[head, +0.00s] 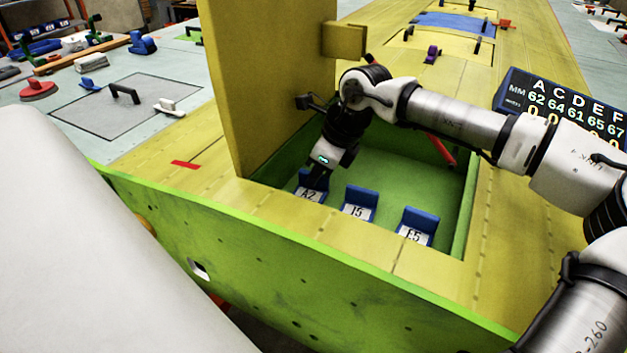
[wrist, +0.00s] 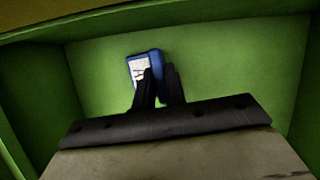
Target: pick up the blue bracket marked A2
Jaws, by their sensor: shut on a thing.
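The blue bracket marked A2 (head: 309,194) stands on the green floor of the open bay, at the left end of a row of brackets. My gripper (head: 317,180) reaches down into the bay and is shut on the A2 bracket's upright part. In the wrist view the bracket (wrist: 155,55) shows blue with a white label beyond the dark fingers (wrist: 159,75), which hide part of it. I cannot tell whether the bracket is clear of the floor.
Two more blue brackets, J5 (head: 359,204) and one whose label seems to read E5 (head: 417,227), stand to the right. A raised yellow panel (head: 265,85) rises close on the left. Green bay walls (head: 465,205) surround the opening. A red rod (head: 441,149) crosses the right side.

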